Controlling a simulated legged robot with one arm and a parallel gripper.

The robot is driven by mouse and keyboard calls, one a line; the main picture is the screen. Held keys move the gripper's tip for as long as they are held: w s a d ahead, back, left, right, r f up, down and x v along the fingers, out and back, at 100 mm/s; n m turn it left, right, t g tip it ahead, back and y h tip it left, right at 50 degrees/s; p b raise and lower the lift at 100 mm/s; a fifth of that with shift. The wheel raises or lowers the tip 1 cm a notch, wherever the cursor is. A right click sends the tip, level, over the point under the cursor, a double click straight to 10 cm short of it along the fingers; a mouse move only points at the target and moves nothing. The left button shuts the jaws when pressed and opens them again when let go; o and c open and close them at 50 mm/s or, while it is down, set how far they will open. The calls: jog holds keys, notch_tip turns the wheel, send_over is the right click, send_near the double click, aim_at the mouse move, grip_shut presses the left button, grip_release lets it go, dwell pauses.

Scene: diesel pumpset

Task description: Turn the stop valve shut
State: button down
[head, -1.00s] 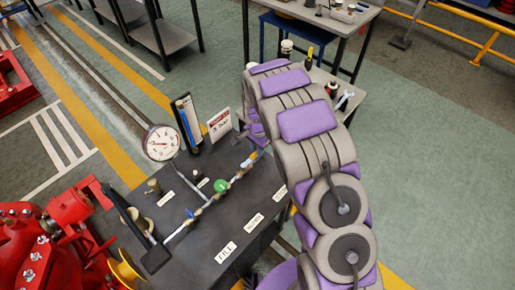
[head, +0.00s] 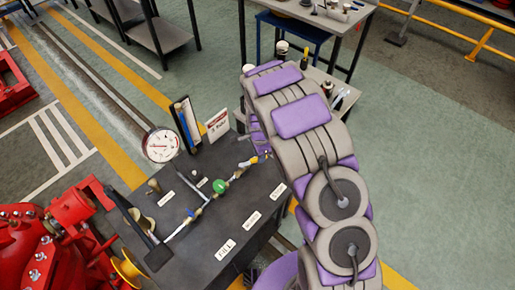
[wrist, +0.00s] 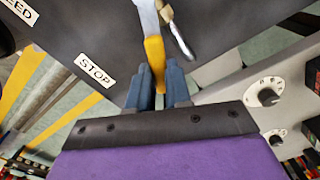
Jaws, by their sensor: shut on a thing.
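The stop valve's yellow lever (wrist: 154,50) reaches down between my blue fingertips in the wrist view. My gripper (wrist: 160,70) is shut on the lever. The white STOP label (wrist: 95,70) lies on the dark bench top to the left of the lever. In the head view, the yellow lever (head: 267,155) shows as a small patch beside my arm, at the far right end of the pipe run. My gripper is mostly hidden behind my arm there.
A green-handled valve (head: 220,187) sits midway along the pipe on the dark bench (head: 205,245). A round gauge (head: 160,145) and a red-and-white sign (head: 217,124) stand at its back. Red pump machinery (head: 35,250) is at left. Green floor at right is clear.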

jog(key=s+m+p, duration=0.1)
jog(key=s+m, duration=0.1)
jog(key=shift+d+r+m+p, duration=0.2)
jog(key=shift+m+p, duration=0.15)
jog(key=shift+m, duration=0.05)
jog(key=s+m+p, duration=0.2)
jog(key=m, duration=0.1)
jog(key=shift+s+a+m+p, duration=0.1)
jog(key=shift+s+m+p, duration=0.05)
jog(key=shift+m+p, duration=0.15)
jog(key=shift+s+a+m+p, duration=0.35)
jog(key=shift+s+m+p, duration=0.2)
jog(key=shift+m+p, duration=0.5)
jog(key=shift+s+a+m+p, duration=0.35)
jog(key=shift+s+m+p, duration=0.15)
jog(key=shift+m+p, duration=0.55)
jog(key=shift+s+a+m+p, duration=0.35)
jog(key=shift+s+m+p, duration=0.2)
jog(key=shift+m+p, duration=0.5)
jog(key=c, duration=1)
grip_release()
jog(key=shift+s+a+f, duration=0.1)
jog(key=shift+f, duration=0.05)
jog(key=shift+c, duration=0.2)
